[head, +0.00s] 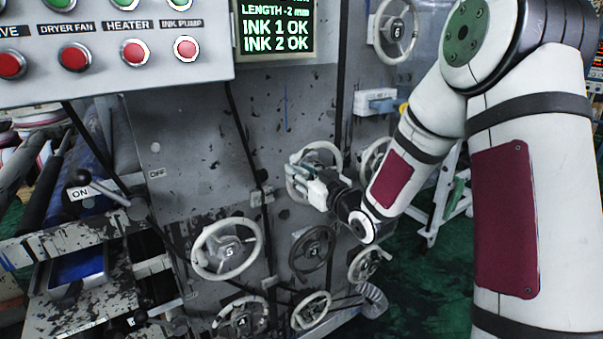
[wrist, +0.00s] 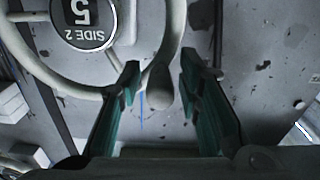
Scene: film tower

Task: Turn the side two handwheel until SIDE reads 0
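The side two handwheel (wrist: 177,35) is a pale grey ring with a dark hub plate (wrist: 83,22) that reads "SIDE 2" and "5", upside down in the wrist view. A rounded handle knob (wrist: 158,90) sits at its rim. My gripper (wrist: 160,68) is open, with one dark green finger on each side of the knob and gaps visible between. In the head view my gripper (head: 308,182) is in front of a pale wheel (head: 333,150) and hides most of it. The readout screen (head: 277,30) shows LENGTH -2, INK 1 OK and INK 2 OK; no SIDE line is in view.
Other handwheels stand close by: a pale one (head: 199,262) at lower left, a dark one (head: 330,250) below my gripper, and one marked 6 (head: 377,30) at upper right. A button panel (head: 100,88) juts out at upper left. A lever (head: 105,190) is at left.

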